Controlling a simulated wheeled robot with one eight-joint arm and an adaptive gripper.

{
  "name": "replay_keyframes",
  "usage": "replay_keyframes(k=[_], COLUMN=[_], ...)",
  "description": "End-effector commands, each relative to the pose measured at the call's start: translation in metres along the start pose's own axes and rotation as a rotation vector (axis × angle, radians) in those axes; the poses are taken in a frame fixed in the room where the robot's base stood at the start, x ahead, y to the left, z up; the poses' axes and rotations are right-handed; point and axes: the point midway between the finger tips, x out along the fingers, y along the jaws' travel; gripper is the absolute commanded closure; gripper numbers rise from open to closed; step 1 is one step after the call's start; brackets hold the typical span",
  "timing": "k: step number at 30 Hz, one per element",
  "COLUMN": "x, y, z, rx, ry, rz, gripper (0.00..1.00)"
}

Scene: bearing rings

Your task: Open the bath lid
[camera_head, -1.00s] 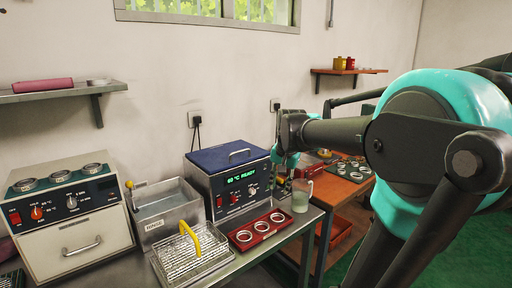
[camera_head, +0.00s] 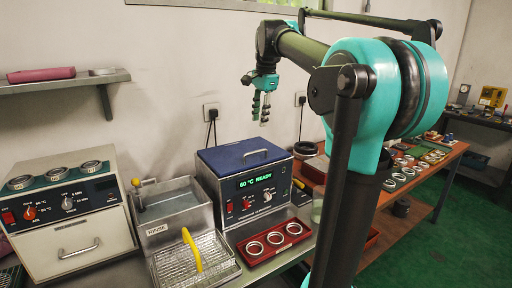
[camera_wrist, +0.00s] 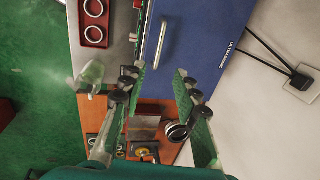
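The ultrasonic bath (camera_head: 252,195) stands on the bench with its blue lid (camera_head: 228,158) shut. A metal handle (camera_head: 256,152) runs across the lid top. Its display reads 60 °C READY. My gripper (camera_head: 260,120) hangs above and beyond the lid's right part, fingers pointing down, apart from the lid and empty. In the wrist view my gripper (camera_wrist: 160,75) shows its two fingers spread apart. There the blue lid (camera_wrist: 205,30) and its handle (camera_wrist: 160,45) lie past the fingertips.
A rinse tank (camera_head: 170,210), a wire basket with a yellow handle (camera_head: 192,255) and a red tray of rings (camera_head: 275,243) stand around the bath. A beaker (camera_wrist: 90,75) is near the tray. A wall shelf (camera_head: 65,85) is at left.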

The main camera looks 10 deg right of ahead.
Motion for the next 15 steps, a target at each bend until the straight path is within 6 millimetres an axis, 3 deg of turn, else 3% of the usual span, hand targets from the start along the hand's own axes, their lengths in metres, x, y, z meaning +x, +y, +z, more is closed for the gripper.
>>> replay_keyframes(k=[15], x=[0.1], y=[0.0], z=[0.0], rx=[-0.001], ry=[0.0], rz=[0.0], gripper=[0.69])
